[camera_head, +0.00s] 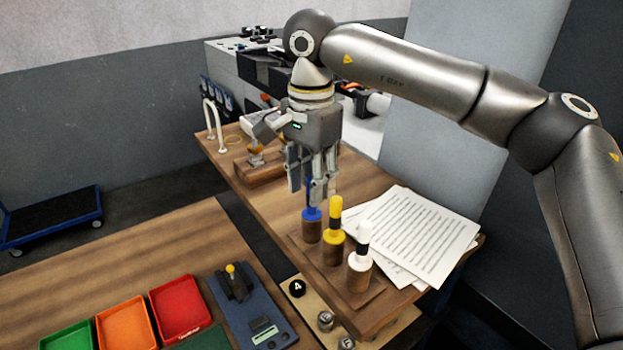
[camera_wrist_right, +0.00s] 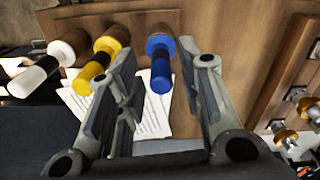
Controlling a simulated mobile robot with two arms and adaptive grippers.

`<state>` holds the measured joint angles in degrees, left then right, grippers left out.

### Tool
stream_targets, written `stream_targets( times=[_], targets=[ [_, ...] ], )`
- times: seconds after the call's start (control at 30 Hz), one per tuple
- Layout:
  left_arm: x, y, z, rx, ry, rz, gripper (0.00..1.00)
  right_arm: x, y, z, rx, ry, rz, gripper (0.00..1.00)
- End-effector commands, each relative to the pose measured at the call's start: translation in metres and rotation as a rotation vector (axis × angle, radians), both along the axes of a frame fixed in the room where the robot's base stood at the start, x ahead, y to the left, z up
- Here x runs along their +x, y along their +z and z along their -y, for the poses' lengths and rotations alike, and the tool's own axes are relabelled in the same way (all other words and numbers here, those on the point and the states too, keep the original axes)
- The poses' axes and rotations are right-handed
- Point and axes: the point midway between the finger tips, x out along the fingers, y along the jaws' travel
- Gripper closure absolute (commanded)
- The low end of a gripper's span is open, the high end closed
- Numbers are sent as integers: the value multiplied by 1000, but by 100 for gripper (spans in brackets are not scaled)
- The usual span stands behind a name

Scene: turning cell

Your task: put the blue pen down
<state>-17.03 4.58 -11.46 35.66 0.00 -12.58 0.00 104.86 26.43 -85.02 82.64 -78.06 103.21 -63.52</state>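The blue pen (camera_head: 312,214) stands upright in a round wooden holder (camera_head: 312,231), the leftmost of a row of three on a wooden board. My right gripper (camera_head: 306,193) points down right over it, its fingers hiding part of the pen in the head view. In the right wrist view the blue pen (camera_wrist_right: 159,70) shows between the two spread fingers (camera_wrist_right: 165,62), with a visible gap to the right finger. The gripper is open and not closed on the pen. My left gripper is not in view.
A yellow pen (camera_head: 333,222) and a white pen (camera_head: 362,240) stand in neighbouring holders. Printed sheets (camera_head: 430,235) lie to their right. Red (camera_head: 179,307), orange and green trays sit on the nearer table, whose left part is clear. A wooden fixture (camera_head: 258,172) stands behind.

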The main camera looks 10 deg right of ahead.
Motion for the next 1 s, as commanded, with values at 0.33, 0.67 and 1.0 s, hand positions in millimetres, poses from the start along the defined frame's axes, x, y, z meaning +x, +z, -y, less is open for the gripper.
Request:
stream_targets(
  times=[0.33, 0.67, 1.0],
  targets=[
    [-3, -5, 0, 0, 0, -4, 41, 1, 25, -1, 2, -2, 5, 65],
    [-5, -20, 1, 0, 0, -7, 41, 0, 99, -1, 0, -3, 4, 65],
    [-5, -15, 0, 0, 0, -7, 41, 0, 129, 0, -1, -1, 1, 65]
  ],
)
